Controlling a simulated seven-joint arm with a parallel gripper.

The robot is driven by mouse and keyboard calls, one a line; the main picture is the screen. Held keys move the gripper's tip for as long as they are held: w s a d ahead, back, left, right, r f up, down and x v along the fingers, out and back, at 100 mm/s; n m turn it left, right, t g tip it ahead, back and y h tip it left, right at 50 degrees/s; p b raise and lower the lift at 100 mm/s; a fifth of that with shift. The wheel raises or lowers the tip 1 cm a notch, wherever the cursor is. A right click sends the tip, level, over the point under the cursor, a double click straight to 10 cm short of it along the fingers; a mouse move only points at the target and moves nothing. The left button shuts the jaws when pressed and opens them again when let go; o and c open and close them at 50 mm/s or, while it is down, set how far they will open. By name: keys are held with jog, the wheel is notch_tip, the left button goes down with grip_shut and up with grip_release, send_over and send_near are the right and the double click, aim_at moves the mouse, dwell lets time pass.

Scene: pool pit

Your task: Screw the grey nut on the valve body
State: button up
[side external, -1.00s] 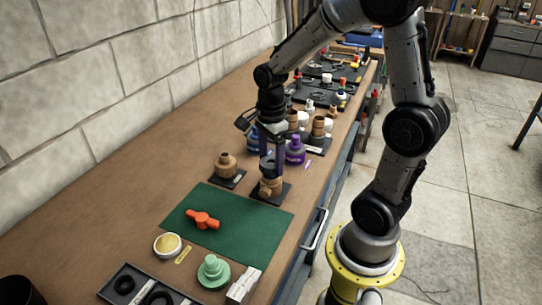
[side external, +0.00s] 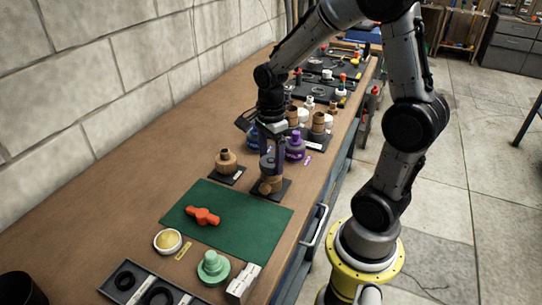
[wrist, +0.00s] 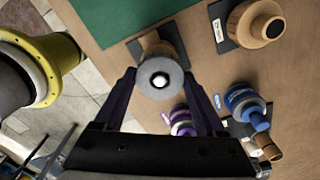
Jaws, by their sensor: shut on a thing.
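The tan valve body (side external: 271,186) stands upright on a small black pad near the green mat's far right corner. The grey nut (wrist: 160,77) is a flat disc with a bright round centre, on or just above the valve body's top; I cannot tell if the threads are engaged. My gripper (wrist: 160,92) points down over the valve body, its two dark fingers shut on the nut from both sides. In the side external view, my gripper (side external: 270,161) partly hides the nut. The valve body's side (wrist: 150,42) shows behind the nut in the wrist view.
A second tan fitting (side external: 226,161) stands on its own pad to the left. Purple (side external: 295,149) and blue (wrist: 243,100) fittings stand close behind. The green mat (side external: 245,225) in front holds an orange handle (side external: 202,215); the bench's left side is clear.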

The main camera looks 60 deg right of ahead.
jog(key=shift+f, duration=1.1)
dwell(2.4)
jog(key=o, duration=1.3)
jog(key=shift+r, duration=3)
jog(key=shift+c, duration=0.3)
